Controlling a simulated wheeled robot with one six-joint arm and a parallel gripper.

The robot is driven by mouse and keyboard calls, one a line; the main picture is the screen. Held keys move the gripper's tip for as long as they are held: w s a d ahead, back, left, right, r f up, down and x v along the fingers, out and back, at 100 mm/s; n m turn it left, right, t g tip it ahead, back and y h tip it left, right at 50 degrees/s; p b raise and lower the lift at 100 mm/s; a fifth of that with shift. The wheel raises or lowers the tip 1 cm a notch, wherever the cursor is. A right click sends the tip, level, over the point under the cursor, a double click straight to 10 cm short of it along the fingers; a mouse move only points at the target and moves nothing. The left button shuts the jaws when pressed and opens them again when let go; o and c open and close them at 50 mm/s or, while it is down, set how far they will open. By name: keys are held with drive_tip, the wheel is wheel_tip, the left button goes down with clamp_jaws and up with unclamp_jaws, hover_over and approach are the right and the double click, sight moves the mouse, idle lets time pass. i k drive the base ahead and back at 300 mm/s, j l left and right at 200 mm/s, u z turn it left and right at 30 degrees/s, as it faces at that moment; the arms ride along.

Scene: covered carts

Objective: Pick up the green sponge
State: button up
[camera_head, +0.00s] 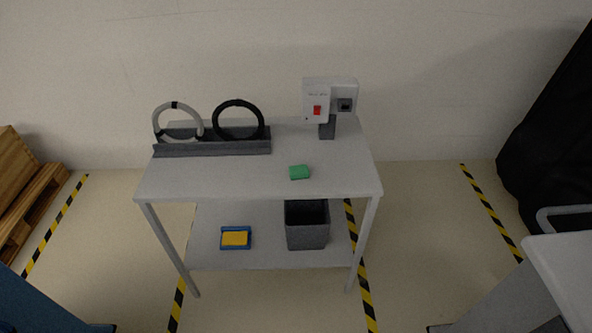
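The green sponge (299,172) is a small block lying on the top of a light grey table (218,181), right of the middle and near the front edge. Nothing touches it or covers it. My gripper is not in view.
A dark rack (212,148) with a white ring and a black ring stands at the table's back left. A white box with a red switch (316,100) stands at the back right. The lower shelf holds a dark bin (307,232) and a blue-yellow item (236,238). Pallets (28,195) stand left.

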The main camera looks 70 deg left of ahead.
sight(301, 171)
drive_tip(key=u, duration=2.65)
drive_tip(key=i+z, duration=0.15)
drive_tip(key=i, duration=0.25)
drive_tip(key=i+j+z, duration=0.2)
drive_tip(key=i, duration=0.25)
drive_tip(key=i+j+z, duration=0.15)
drive_tip(key=i, duration=0.25)
drive_tip(key=i+j+z, duration=0.15)
drive_tip(key=i, duration=0.25)
drive_tip(key=j, duration=0.1)
